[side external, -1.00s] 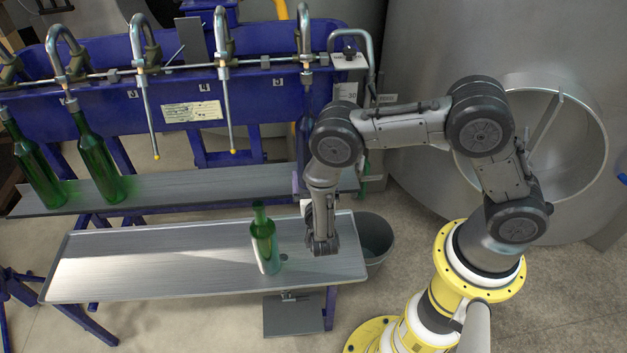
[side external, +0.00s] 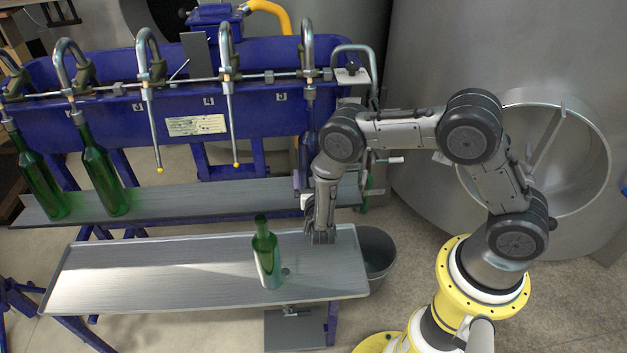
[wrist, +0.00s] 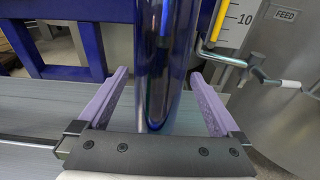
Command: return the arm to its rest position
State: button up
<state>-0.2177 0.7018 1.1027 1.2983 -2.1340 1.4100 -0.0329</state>
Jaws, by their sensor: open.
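My gripper (side external: 320,238) is at the end of my folded arm, over the right end of the front tray (side external: 110,275) in the side view. In the wrist view, my gripper (wrist: 158,92) is open, its two purple fingers spread apart. An upright dark, bluish glass bottle (wrist: 158,60) shows between the fingers in that picture, with no visible contact; its distance is hard to tell. In the side view a dark bottle (side external: 309,115) under the rightmost spout is mostly hidden behind my arm. A green bottle (side external: 266,262) stands on the front tray, left of my gripper.
Two green bottles (side external: 103,178) (side external: 40,185) stand on the back shelf (side external: 200,198) under the left spouts of the blue filler (side external: 215,140). A bucket (side external: 375,250) stands right of the tray. A large steel tank (side external: 450,50) is behind my arm. The tray's left half is clear.

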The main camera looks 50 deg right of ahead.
jog(key=shift+w+d+f, duration=0.1)
jog(key=shift+w+d, duration=0.15)
jog(key=shift+x, duration=1.7)
grip_shut()
